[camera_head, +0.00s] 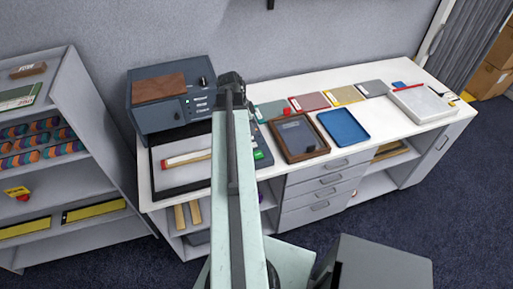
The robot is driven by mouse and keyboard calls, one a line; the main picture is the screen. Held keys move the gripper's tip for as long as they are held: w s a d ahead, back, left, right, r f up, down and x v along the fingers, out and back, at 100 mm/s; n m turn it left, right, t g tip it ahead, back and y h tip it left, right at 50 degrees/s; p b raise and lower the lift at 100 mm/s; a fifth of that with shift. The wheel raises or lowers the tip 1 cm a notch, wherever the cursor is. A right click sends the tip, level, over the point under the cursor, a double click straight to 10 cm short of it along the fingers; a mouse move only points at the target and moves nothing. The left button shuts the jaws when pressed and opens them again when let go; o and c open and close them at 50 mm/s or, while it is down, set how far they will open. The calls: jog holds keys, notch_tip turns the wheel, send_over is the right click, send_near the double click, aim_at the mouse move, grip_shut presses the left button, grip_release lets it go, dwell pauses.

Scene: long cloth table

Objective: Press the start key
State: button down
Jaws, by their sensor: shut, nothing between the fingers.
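A dark blue-grey machine (150,115) stands at the left end of the counter, with a brown panel on it. A bright green key (258,154) shows on a blue-grey panel (265,142) just right of my arm. I cannot read a start label on either. My gripper (231,82) is shut and empty at the far end of my arm, right of the machine. My arm hides part of the panel and counter; contact is not clear.
A dark-framed tray (166,184) with a red-and-white strip lies before the machine. Right of my arm are a brown tray (284,146), a blue tray (342,127), several coloured mats and a white box (424,105). A shelf unit (75,168) stands left.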

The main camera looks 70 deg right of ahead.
jog(key=b, duration=1.3)
send_near(259, 154)
jog(key=x, duration=0.6)
jog(key=shift+d, duration=0.2)
jog(key=shift+f+b, duration=0.25)
jog(key=shift+b, duration=0.1)
